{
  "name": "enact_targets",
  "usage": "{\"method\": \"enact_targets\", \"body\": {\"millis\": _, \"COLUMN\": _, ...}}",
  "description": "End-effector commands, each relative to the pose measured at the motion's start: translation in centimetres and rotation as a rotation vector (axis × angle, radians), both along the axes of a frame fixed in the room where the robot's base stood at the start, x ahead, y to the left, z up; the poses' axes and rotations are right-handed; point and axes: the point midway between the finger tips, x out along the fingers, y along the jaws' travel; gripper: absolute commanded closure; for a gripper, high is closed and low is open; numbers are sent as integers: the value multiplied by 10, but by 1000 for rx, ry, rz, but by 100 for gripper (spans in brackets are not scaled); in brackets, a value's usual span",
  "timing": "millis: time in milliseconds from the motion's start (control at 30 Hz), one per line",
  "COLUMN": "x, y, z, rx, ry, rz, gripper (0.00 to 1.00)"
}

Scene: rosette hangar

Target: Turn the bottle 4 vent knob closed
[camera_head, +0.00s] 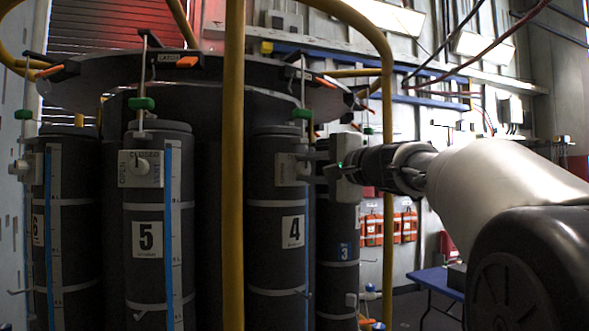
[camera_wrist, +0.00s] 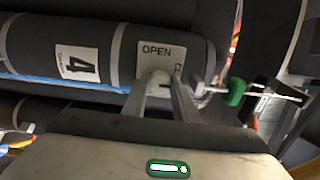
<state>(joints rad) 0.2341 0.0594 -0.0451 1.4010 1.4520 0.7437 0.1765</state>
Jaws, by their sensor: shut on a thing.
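Bottle 4 (camera_head: 270,222) is a dark grey upright cylinder with a white "4" label, right of the yellow post. It lies sideways in the wrist view (camera_wrist: 88,40). My gripper (camera_head: 310,168) reaches in from the right to the plate's height. In the wrist view my two fingers (camera_wrist: 162,88) meet the plate and are shut on the vent knob. The knob is mostly hidden between them, so its pointing direction cannot be told.
A yellow post (camera_head: 233,200) stands just left of bottle 4. Bottle 5 (camera_head: 145,275) is further left, and bottle 3 (camera_head: 337,275) is close behind on the right. A green valve handle (camera_wrist: 236,91) sits near my fingers. A blue table (camera_head: 437,278) stands at right.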

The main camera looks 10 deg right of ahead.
Motion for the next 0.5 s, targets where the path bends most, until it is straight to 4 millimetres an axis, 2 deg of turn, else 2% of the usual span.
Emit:
{"method": "enact_targets", "body": {"millis": 333, "x": 0, "y": 0, "z": 1, "rx": 5, "ry": -1, "rz": -1, "gripper": 96}}
{"method": "enact_targets", "body": {"millis": 367, "x": 0, "y": 0, "z": 1, "rx": 5, "ry": -1, "rz": -1, "gripper": 71}}
{"method": "enact_targets", "body": {"millis": 433, "x": 0, "y": 0, "z": 1, "rx": 5, "ry": -1, "rz": 0, "gripper": 59}}
{"method": "enact_targets", "body": {"millis": 500, "x": 0, "y": 0, "z": 1, "rx": 4, "ry": 0, "rz": 0, "gripper": 55}}
